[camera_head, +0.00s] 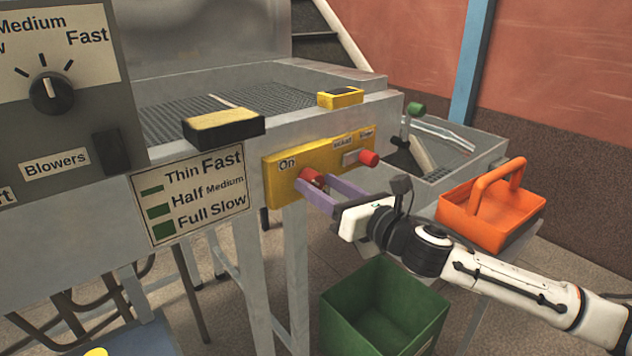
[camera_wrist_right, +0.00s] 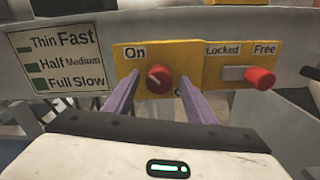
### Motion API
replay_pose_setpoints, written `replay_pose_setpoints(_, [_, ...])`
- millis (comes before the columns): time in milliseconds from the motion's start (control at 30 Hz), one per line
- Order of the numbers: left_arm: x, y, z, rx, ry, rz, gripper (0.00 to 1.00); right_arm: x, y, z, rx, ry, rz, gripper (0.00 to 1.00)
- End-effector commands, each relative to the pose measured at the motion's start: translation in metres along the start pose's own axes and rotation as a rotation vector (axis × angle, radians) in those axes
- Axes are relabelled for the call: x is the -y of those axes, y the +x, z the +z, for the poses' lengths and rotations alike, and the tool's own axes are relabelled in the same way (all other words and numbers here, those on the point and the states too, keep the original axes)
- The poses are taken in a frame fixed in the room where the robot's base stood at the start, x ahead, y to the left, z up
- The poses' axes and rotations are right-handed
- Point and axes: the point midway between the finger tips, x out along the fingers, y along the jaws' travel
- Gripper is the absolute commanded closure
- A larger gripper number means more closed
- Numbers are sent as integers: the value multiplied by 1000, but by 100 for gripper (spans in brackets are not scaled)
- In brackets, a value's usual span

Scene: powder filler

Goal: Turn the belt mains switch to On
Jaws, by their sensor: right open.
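The belt mains switch is a red knob (camera_wrist_right: 160,78) on a yellow plate (camera_wrist_right: 192,52) with an "On" label at its upper left. A white mark on the knob points to the upper left in the right wrist view. A second label below right is mostly hidden by a finger. My right gripper (camera_wrist_right: 152,92) is open, with one purple finger on each side of the knob. I cannot tell whether they touch it. In the head view the red knob (camera_head: 312,178) is partly covered by the right gripper (camera_head: 322,187). My left gripper is not in view.
A red-ended slider (camera_head: 368,158) labelled Locked and Free is right of the knob. A speed sign (camera_head: 197,196) hangs left of it. A green bin (camera_head: 385,310) stands below my right gripper, and an orange carrier (camera_head: 485,215) sits to the right.

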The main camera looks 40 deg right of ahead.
Motion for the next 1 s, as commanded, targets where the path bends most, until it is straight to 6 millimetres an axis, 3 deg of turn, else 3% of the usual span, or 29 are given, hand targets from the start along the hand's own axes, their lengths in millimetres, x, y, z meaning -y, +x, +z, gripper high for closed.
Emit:
replay_pose_setpoints(200, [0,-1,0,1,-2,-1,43,0,16,1,1,2,0,49])
replay_pose_setpoints(567, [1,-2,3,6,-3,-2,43,-1,19,0,-1,1,1,49])
replay_pose_setpoints(833, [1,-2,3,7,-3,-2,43,-1,19,0,-1,1,1,90])
replay_pose_setpoints(1000, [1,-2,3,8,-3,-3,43,-1,19,0,-1,9,1,90])
